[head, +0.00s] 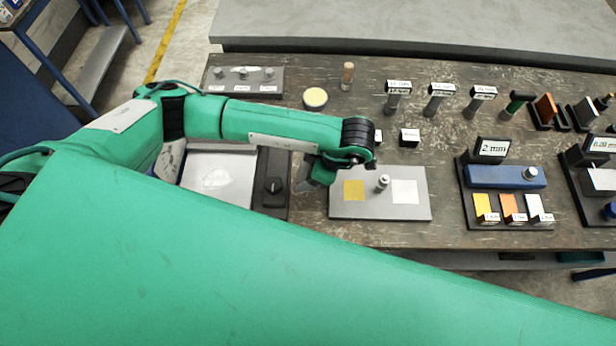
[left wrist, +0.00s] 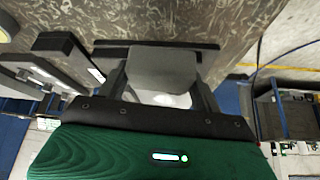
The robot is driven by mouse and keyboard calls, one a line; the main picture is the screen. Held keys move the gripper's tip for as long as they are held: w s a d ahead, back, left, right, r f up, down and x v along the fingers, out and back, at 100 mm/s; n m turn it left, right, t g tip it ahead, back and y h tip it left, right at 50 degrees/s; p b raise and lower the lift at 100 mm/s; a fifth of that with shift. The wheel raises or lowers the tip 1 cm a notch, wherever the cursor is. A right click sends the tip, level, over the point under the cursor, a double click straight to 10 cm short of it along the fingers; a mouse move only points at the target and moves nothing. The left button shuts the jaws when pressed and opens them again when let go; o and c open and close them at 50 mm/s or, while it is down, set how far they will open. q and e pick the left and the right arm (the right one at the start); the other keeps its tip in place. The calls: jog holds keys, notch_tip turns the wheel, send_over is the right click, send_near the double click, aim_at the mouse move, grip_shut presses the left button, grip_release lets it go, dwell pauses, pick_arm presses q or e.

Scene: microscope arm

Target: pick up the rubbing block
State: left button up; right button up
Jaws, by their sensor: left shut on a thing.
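My left gripper (head: 314,176) hangs over the bench between the dark plate with a knob and the grey plate with yellow and white squares. In the left wrist view, a grey block (left wrist: 165,66) with a rounded edge sits between the two fingers, which are shut on it; it looks like the rubbing block. A pale patch shows just below the block. In the head view the block is mostly hidden by the gripper, so its height above the bench is hard to tell. My right gripper is not in view.
The grey plate (head: 380,210) with a small metal knob (head: 383,182) lies right of the gripper. A white panel (head: 215,180) lies left. Labelled stamps (head: 437,100), a round yellow-topped pot (head: 315,97) and a 2 mm station (head: 505,177) stand around. A large green surface fills the foreground.

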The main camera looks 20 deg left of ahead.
pick_arm(q)
notch_tip(320, 180, up, 12)
jog(key=b, duration=0.1)
jog(key=shift+r, duration=0.25)
jog(key=shift+o, duration=1.2)
jog(key=shift+c, duration=0.2)
